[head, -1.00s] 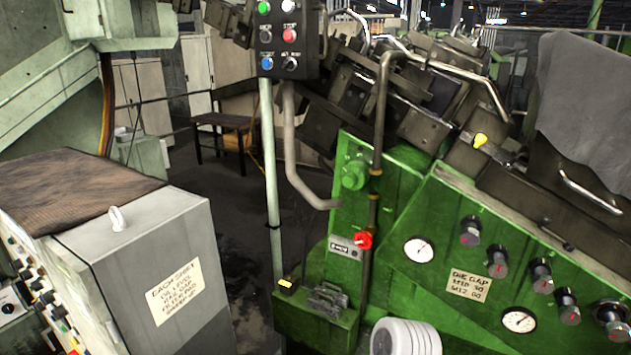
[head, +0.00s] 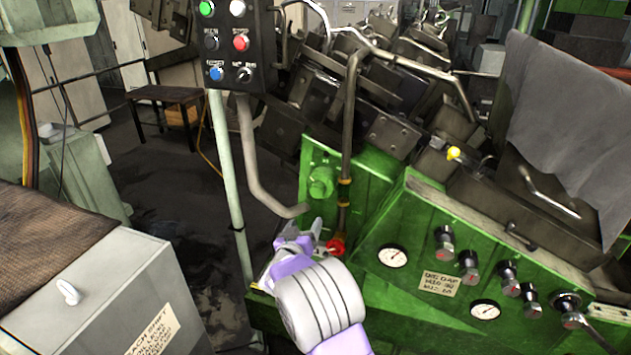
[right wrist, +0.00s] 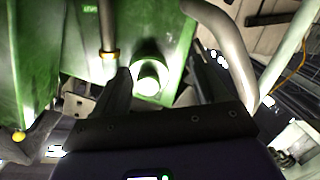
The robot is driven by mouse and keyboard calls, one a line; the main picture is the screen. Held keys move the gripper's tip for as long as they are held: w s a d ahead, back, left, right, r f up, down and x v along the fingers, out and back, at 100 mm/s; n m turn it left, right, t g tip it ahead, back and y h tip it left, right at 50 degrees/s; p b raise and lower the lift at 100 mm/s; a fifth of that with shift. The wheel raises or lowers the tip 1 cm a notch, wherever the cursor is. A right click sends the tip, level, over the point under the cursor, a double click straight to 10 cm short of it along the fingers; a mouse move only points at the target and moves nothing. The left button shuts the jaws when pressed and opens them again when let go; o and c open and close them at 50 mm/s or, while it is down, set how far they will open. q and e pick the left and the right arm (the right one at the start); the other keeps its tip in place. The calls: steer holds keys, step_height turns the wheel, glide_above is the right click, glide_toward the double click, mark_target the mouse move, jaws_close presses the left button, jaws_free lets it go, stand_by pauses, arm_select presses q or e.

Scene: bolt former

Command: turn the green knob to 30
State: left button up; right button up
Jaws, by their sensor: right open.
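The green knob (head: 321,183) sits on the upright green panel of the machine, left of a vertical pipe. My right gripper (head: 316,230) is just below the knob in the head view, with its fingers pointing up. In the right wrist view the knob (right wrist: 148,78) is brightly lit and lies between the two spread fingers (right wrist: 157,85), apart from both. The right gripper is open and empty. No scale or number around the knob can be read. My left gripper is in neither view.
A red knob (head: 336,247) is close beside my right gripper. A bent grey pipe (head: 262,165) and a button box (head: 238,42) stand to the left. Gauges (head: 393,256) and black knobs (head: 469,262) line the green front at right. A grey cabinet (head: 120,285) is at lower left.

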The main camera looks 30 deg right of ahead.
steer(key=m+h, duration=0.1)
steer(key=h, duration=0.1)
glide_toward(316, 194)
steer(key=x, duration=0.2)
steer(key=p+x, duration=0.1)
steer(key=x, duration=0.5)
steer(key=shift+d+r, duration=0.15)
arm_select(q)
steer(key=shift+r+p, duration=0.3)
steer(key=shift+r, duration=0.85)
arm_select(e)
steer(key=shift+x, duration=0.8)
steer(key=shift+c, duration=0.5)
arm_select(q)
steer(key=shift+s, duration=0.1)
arm_select(e)
steer(key=c, duration=1)
